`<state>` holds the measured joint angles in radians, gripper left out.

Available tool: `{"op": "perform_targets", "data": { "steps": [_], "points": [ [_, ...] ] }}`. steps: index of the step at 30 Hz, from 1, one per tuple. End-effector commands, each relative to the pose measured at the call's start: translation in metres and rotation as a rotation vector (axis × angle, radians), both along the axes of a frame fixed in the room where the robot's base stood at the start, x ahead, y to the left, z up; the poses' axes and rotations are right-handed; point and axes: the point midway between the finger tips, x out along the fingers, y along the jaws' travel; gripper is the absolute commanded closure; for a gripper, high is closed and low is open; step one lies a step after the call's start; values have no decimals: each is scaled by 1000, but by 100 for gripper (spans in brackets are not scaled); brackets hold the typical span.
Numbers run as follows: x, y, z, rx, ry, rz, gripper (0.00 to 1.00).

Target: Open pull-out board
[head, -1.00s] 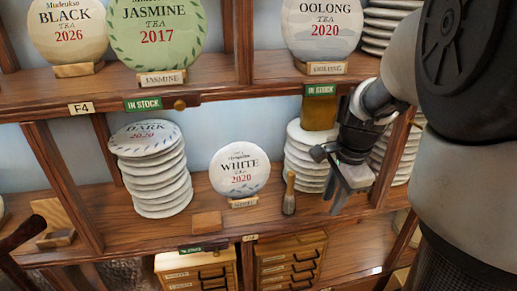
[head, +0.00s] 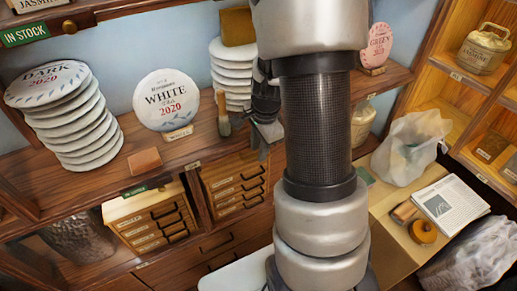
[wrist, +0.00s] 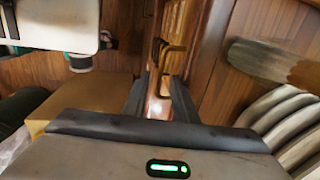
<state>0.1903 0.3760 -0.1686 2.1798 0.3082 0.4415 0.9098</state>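My gripper (head: 262,142) is in front of the shelf edge, right of a small brush, in the head view. In the wrist view its two dark fingers (wrist: 157,98) stand apart with a gap and nothing held between them. In the head view, wooden fronts with a dark handle (head: 218,242) sit below the small drawer chests. I cannot tell which front is the pull-out board; my arm hides part of that area.
A stack of tea cakes (head: 230,72) and the brush (head: 222,115) stand on the shelf beside my gripper. Small drawer chests (head: 233,185) sit below.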

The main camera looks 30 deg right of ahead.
Motion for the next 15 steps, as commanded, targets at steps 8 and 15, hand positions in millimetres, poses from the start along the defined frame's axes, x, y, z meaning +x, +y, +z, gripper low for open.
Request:
{"op": "perform_targets", "data": {
  "steps": [8,15],
  "points": [
    [1,0,-1,0,-1,0,74],
    [1,0,-1,0,-1,0,100]
  ]
}}
